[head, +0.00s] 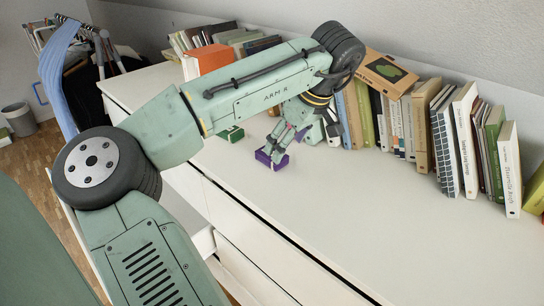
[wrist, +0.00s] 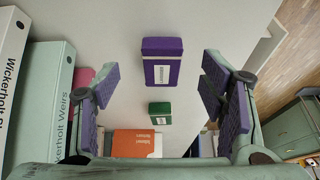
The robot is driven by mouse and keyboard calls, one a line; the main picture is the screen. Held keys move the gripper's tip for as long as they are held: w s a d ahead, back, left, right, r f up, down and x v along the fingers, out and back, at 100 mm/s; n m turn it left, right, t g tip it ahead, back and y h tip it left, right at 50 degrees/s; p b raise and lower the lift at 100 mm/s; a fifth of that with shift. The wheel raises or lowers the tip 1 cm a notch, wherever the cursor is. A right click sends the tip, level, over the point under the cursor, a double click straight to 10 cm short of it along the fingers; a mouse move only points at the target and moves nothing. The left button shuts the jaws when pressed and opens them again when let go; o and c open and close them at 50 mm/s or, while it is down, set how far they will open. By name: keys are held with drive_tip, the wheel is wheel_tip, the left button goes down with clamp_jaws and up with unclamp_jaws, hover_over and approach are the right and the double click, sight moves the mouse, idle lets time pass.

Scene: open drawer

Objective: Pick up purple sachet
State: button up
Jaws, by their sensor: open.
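The purple sachet (wrist: 162,62) is a small box-like packet with a white label. It lies on the white dresser top between and ahead of my gripper's spread fingers in the wrist view. In the head view the purple sachet (head: 269,160) shows beneath my gripper (head: 276,143), partly hidden by the fingers. My gripper (wrist: 162,95) is open, its purple-padded fingers wide apart with nothing held between them. Whether the fingertips are level with the sachet I cannot tell.
A green packet (wrist: 159,108) lies near the sachet; it also shows in the head view (head: 233,133). An orange box (head: 207,59) stands at the back left. A row of books (head: 425,125) lines the wall. The dresser's right front (head: 350,215) is clear.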

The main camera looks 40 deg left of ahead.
drive_tip(key=x, duration=0.2)
drive_tip(key=p+x, duration=0.1)
drive_tip(key=x, duration=0.1)
drive_tip(key=shift+s+a, duration=0.15)
drive_tip(key=shift+a, duration=0.25)
drive_tip(key=shift+a+f, duration=0.1)
drive_tip(key=shift+f, duration=0.35)
drive_tip(key=c, duration=1.1)
